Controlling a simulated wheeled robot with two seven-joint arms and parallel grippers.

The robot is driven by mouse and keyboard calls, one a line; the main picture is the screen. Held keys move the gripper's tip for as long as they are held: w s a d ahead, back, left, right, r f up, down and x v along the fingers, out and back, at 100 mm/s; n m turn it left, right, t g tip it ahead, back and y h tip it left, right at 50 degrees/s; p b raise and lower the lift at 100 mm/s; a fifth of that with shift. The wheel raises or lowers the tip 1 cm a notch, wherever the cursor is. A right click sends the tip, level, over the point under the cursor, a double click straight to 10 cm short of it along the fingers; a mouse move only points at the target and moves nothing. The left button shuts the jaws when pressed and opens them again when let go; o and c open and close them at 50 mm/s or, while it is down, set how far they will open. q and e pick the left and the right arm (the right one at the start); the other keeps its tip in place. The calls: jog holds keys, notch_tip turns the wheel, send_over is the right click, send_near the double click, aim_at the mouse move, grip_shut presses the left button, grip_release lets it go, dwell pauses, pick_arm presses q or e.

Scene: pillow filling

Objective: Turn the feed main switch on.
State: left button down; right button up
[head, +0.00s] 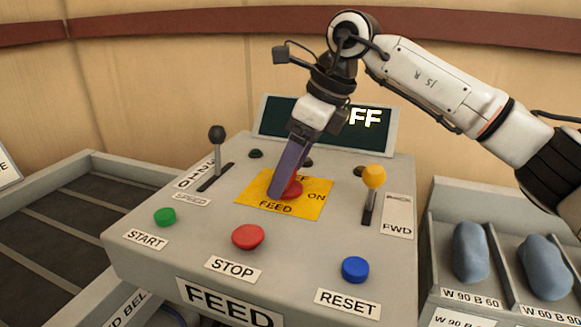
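The feed main switch is a red knob (293,190) on a yellow plate (313,208) marked ON and FEED, on the sloped grey control panel. My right gripper (277,190) comes down from above and its purple finger covers the left part of the knob. I cannot tell whether it touches or grips the knob, and the other finger is hidden. The knob's angle is hidden too. The dark display (275,118) behind shows the letters FF, with its middle blocked by my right arm. My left gripper is not in view.
A black-knobbed speed lever (217,135) stands left of the plate and a yellow-knobbed lever (373,177) right of it. Green START (164,217), red STOP (248,236) and blue RESET (355,269) buttons sit in front. Bins with blue-grey bundles (470,252) stand at right.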

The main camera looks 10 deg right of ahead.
jog(key=c, duration=1)
jog(key=shift+c, duration=0.2)
